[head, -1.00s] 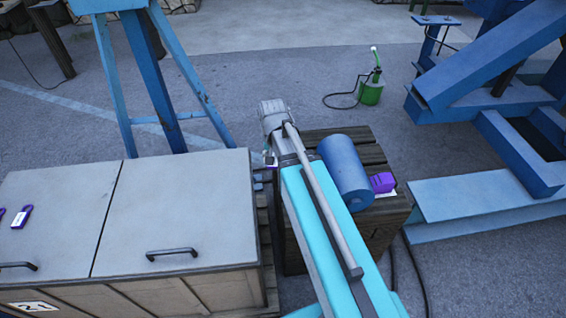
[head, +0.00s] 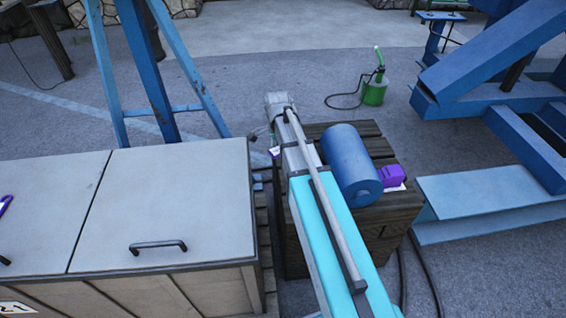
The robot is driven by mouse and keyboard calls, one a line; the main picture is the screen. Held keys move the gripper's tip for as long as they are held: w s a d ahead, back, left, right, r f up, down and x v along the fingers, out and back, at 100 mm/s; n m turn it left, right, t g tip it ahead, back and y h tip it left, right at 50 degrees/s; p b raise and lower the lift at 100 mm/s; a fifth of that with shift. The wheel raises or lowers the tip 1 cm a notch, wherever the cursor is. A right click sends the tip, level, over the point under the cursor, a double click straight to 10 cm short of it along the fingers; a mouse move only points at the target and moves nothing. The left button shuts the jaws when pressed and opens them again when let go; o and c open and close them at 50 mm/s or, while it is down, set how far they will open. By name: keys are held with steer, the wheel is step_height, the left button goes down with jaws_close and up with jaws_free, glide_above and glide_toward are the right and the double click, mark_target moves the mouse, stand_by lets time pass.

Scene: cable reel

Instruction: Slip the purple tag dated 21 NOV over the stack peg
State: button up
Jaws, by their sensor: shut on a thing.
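A small purple and white piece (head: 274,152), probably the held tag, shows beside the end of my arm, left of the wooden crate. My gripper (head: 265,141) is small and partly hidden by my arm; it is shut on this piece. The date on it is too small to read. Another purple tag (head: 4,205) lies on the grey chest lid, cut off at the left edge. I cannot make out the stack peg; my arm may hide it.
The dark wooden crate (head: 385,222) carries a blue cylinder (head: 350,165) and a purple block (head: 391,175) on white paper. The grey chest (head: 190,205) stands left, blue trestle legs (head: 158,75) behind it. Blue steel beams (head: 480,195) stand right. A green can (head: 375,92) stands on open ground.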

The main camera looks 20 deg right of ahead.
steer(key=w+d+f+m+b, duration=0.1)
steer(key=w+f+m+b, duration=0.2)
steer(key=f+m+b, duration=0.1)
steer(key=w+d+f+m+b, duration=0.2)
steer(key=w+f+m+b, duration=0.1)
steer(key=f+m+b, duration=0.1)
steer(key=w+d+f+m+b, duration=0.2)
steer(key=w+f+m+b, duration=0.1)
steer(key=f+b, duration=0.1)
steer(key=shift+w+d+f+m, duration=0.25)
steer(key=shift+w+f+m, duration=0.15)
steer(key=shift+f, duration=0.35)
steer(key=shift+w+d+f+m+b, duration=0.25)
steer(key=shift+m+b, duration=0.1)
steer(key=shift+m, duration=0.25)
steer(key=shift+a+f, duration=0.1)
steer(key=shift+f, duration=0.1)
steer(key=shift+f+b, duration=1.85)
steer(key=shift+b, duration=0.2)
steer(key=shift+f+b, duration=0.4)
steer(key=shift+b, duration=0.05)
steer(key=o, duration=1.2)
